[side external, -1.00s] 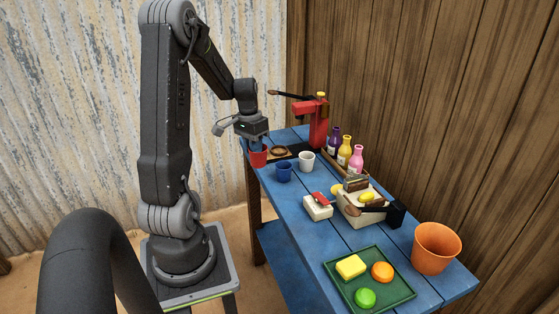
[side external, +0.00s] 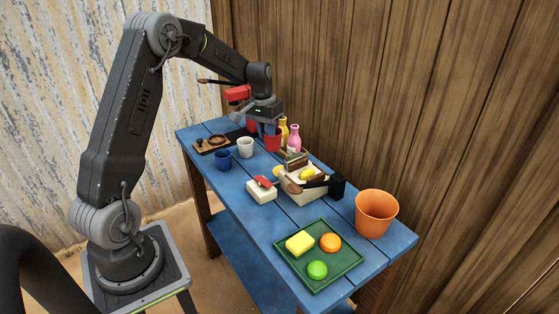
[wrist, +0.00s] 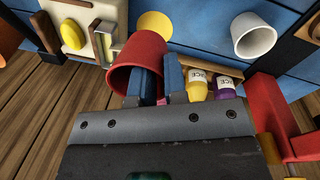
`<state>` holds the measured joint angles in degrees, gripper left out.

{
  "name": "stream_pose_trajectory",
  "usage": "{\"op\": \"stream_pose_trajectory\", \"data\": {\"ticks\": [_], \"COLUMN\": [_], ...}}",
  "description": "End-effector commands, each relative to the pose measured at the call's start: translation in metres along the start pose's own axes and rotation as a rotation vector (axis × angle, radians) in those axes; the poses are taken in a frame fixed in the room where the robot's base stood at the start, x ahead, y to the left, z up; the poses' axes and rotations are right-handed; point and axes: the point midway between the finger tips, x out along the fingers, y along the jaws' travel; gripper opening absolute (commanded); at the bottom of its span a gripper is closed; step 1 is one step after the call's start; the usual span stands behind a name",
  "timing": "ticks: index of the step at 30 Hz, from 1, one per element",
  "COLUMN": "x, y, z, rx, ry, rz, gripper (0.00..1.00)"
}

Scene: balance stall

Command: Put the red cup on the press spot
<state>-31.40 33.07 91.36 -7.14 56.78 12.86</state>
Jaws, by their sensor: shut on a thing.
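The red cup (side external: 272,143) is held by my gripper (side external: 268,129), above the back side of the table near the bottles. I cannot make out a marked press spot for certain. A flat yellow disc (wrist: 154,24) lies on the table.
A white cup (side external: 245,147) and a blue cup (side external: 223,160) stand in front. Yellow (side external: 283,130) and pink (side external: 294,138) bottles are close to my gripper. A cream crate (side external: 305,184), a green tray (side external: 290,283) and an orange bucket (side external: 376,213) stand toward the near end.

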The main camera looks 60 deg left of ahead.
Motion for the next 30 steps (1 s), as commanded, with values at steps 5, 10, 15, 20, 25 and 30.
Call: {"op": "stream_pose_trajectory", "data": {"ticks": [5, 10, 15, 20, 25, 30], "x": [0.049, 0.084, 0.092, 0.093, 0.094, 0.104], "y": [-0.005, -0.009, -0.008, -0.002, 0.006, 0.004], "z": [0.001, 0.001, -0.006, -0.02, -0.039, -0.037], "rx": [-0.001, 0.0, 0.001, 0.003, 0.001, 0.0], "ry": [-0.006, -0.003, 0.002, 0.002, 0.0, 0.002], "rz": [0.001, 0.0, -0.001, -0.001, -0.001, 0.001], "gripper": [0.0, 0.0, 0.0, 0.0, 0.0, 0.0]}}
